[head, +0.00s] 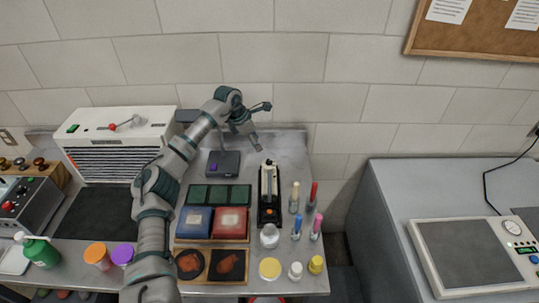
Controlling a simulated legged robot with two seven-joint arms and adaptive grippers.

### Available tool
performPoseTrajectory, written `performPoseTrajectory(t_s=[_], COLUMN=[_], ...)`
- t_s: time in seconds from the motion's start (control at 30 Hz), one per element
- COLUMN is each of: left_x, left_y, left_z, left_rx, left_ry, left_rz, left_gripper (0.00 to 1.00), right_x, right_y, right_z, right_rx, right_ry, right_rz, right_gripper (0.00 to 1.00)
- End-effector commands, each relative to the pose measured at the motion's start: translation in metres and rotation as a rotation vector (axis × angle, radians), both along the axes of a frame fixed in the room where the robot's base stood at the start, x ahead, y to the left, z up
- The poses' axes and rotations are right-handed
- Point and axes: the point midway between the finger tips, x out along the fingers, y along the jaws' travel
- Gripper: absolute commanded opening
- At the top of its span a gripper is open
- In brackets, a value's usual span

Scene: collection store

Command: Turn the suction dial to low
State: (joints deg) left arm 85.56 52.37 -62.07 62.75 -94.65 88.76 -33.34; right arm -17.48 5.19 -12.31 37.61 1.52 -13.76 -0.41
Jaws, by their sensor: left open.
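A white vented unit (155,128) stands at the back left of the bench against the wall. Its top carries a small red knob (112,126), apparently the suction dial, with a pale part beside it. Its setting marks are too small to read. A green switch (73,128) sits to the left of the knob. My left gripper (262,127) is open and empty, with its fingers spread, above the back of the bench near the wall. It is well to the right of the unit and apart from it. My right gripper is not in view.
My left arm crosses the bench. Beneath and beside it are a dark box (223,164), trays (213,239), a black stand (269,205), and several bottles and jars. A grey control box (28,203) is far left; a scale (470,255) is right.

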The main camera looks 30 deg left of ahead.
Motion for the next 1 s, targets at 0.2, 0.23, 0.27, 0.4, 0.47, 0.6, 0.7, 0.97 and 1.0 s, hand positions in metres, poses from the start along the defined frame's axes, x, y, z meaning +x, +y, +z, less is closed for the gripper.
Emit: performPoseTrajectory(t_s=[0.2, 0.23, 0.27, 0.4, 0.47, 0.6, 0.7, 0.97, 1.0], left_x=[0.014, 0.016, 0.018, 0.027, 0.03, 0.036, 0.038, 0.039, 0.039], left_y=[-0.005, -0.006, -0.007, -0.011, -0.013, -0.018, -0.02, -0.023, -0.023], left_z=[-0.04, -0.047, -0.053, -0.08, -0.089, -0.103, -0.109, -0.109, -0.109], left_rx=[-0.004, -0.005, -0.006, -0.007, -0.008, -0.007, -0.005, -0.003, -0.003], left_ry=[0.006, 0.007, 0.008, 0.007, 0.006, 0.003, 0.005, 0.004, 0.004], left_rz=[-0.001, 0.0, -0.001, 0.0, 0.0, -0.001, -0.001, -0.001, -0.001], left_gripper=[0.51, 0.51, 0.51, 0.51, 0.51, 0.51, 0.51, 0.51, 0.46], right_x=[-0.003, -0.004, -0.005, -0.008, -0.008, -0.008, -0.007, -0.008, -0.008], right_y=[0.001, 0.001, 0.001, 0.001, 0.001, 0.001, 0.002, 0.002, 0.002], right_z=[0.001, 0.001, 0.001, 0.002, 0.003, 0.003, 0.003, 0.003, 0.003], right_rx=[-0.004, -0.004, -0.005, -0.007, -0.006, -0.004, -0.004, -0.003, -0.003], right_ry=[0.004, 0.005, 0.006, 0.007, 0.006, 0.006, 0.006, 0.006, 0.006], right_rz=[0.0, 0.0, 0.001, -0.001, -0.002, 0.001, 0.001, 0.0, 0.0], right_gripper=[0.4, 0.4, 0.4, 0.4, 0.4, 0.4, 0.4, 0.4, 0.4])
